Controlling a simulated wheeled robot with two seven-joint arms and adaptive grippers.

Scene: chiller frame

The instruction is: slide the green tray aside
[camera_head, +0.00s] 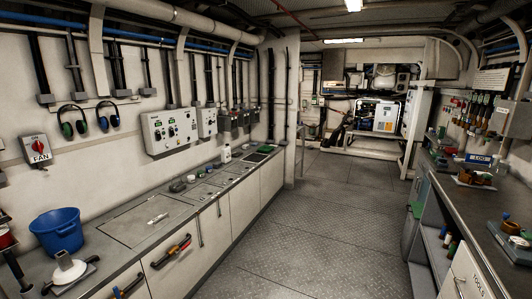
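A small flat green thing (266,149) lies at the far end of the left counter. It may be the green tray, but it is too small to tell for sure. Neither of my grippers shows in the head view, so nothing of mine is seen near it or touching it.
The left counter (130,222) holds a blue bucket (57,231), a white funnel-like thing (69,268) and a white bottle (226,153). The right bench (478,208) carries several items, including a blue box marked LOG (479,158). The floor aisle (320,220) between them is clear.

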